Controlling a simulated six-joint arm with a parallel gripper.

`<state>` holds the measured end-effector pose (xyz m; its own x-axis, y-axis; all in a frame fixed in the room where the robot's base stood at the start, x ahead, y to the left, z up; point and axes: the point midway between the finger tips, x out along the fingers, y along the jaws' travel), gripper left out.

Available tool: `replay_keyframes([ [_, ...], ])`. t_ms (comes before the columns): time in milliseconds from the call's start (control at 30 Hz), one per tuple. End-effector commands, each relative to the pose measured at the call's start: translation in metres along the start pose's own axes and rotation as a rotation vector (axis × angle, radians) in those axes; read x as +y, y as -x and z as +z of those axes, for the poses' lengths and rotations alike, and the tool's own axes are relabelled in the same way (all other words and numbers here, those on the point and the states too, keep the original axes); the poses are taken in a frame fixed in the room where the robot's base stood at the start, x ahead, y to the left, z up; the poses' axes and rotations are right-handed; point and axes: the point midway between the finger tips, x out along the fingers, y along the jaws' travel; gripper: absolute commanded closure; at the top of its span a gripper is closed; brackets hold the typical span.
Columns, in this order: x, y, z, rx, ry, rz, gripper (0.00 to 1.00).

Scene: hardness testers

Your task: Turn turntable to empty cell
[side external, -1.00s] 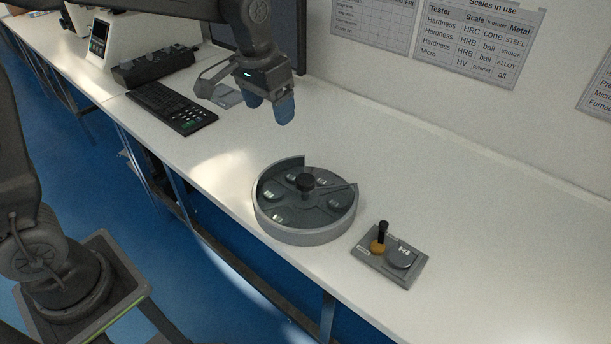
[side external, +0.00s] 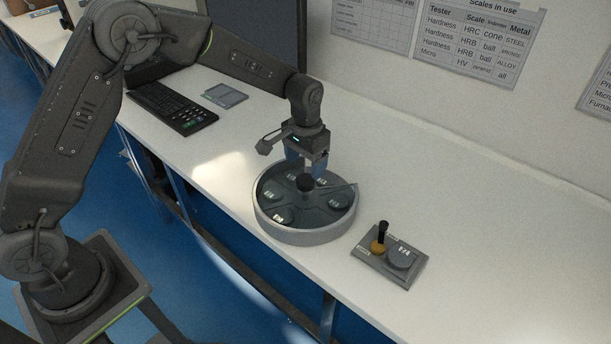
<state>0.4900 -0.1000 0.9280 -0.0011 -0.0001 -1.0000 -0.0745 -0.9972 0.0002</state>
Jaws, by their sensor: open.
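The turntable (side external: 304,236) is a round grey dish on the white bench, with raised dividers, a rim that is lower on one side, and a dark round knob (side external: 305,183) at its centre. Several labelled discs lie in its cells, among them one at the front (side external: 278,216) and one at the right (side external: 334,203). My gripper (side external: 305,171) points down just above the knob, with its blue-tipped fingers apart on either side of it. Whether the fingers touch the knob cannot be told. The gripper hides part of the turntable's far side, so I cannot tell which cell is empty.
A small grey stand (side external: 408,279) to the right holds a disc (side external: 403,258) and a black-handled tool (side external: 382,239) with a yellow base. A black keyboard (side external: 172,107), a grey tablet-like device (side external: 225,95) and a dark monitor (side external: 262,35) stand at the back left. The bench's right side is clear.

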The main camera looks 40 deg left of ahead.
Motion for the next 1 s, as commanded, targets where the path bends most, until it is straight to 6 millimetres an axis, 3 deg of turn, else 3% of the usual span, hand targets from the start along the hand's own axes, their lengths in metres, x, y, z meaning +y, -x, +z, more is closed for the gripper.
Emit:
replay_keyframes([
  [100, 0.000, -0.022, 0.000, -0.002, 0.000, 0.000, 0.25],
  [300, 0.000, -0.044, 0.000, 0.000, 0.000, 0.000, 0.25],
  [700, 0.000, -0.050, 0.000, 0.001, 0.000, 0.000, 0.26],
  [1000, 0.000, -0.050, 0.000, 0.001, 0.000, 0.000, 0.54],
])
